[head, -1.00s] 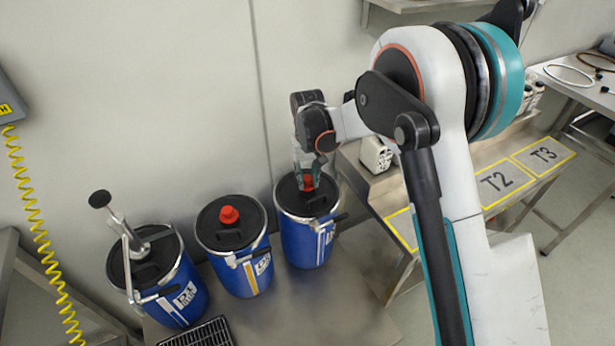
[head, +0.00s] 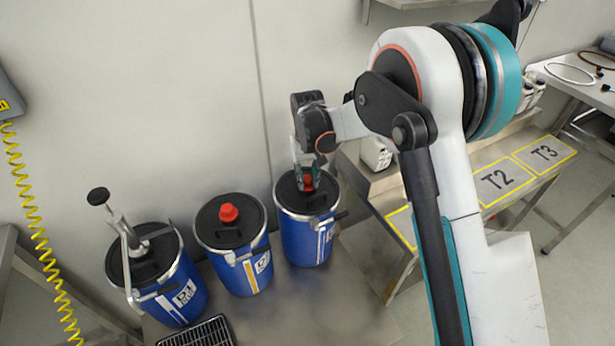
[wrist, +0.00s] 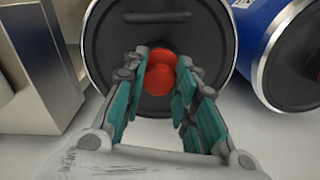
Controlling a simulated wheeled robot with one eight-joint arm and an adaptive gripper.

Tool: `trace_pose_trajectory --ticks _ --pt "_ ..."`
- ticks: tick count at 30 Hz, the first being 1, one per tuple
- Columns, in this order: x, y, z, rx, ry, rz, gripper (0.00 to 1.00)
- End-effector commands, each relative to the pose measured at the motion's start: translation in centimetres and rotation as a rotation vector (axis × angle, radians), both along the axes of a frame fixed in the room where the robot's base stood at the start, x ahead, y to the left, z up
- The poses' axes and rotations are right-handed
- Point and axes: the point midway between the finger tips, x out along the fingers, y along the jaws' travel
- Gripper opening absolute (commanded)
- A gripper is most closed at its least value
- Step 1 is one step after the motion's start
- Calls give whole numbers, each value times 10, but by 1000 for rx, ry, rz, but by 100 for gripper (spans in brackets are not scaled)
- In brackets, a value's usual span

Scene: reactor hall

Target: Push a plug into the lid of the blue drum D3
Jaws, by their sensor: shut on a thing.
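The rightmost blue drum (head: 302,238) stands against the wall; its label is too turned to read, and its place in the row fits D3. My gripper (head: 306,180) points down over its black lid (head: 290,200). In the wrist view my gripper (wrist: 160,92) is shut on a red plug (wrist: 158,78), with a teal-padded finger on each side. The plug is over the lid (wrist: 205,30), near its rim. The plug also shows in the head view (head: 308,181). I cannot tell whether it touches the lid or sits in an opening.
A middle blue drum (head: 247,275) has a red plug (head: 228,213) in its lid. The left drum (head: 180,302) carries a metal pump (head: 118,225). A black grate (head: 197,332) lies in front. A steel bench marked T2 and T3 (head: 520,170) is at right.

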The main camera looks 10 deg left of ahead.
Motion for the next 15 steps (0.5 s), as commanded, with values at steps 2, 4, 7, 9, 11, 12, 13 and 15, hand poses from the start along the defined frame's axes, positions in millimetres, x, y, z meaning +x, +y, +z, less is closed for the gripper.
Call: trace_pose_trajectory --ticks 2,4,7,9,11,12,13,15 --pt "0 0 0 0 0 0 35" --pt "0 0 0 0 0 0 50" --pt "0 0 0 0 0 0 50" --pt "0 0 0 0 0 0 50" --pt "0 0 0 0 0 0 50" --pt "0 0 0 0 0 0 50" --pt "0 0 0 0 0 0 50" --pt "0 0 2 0 0 0 50"
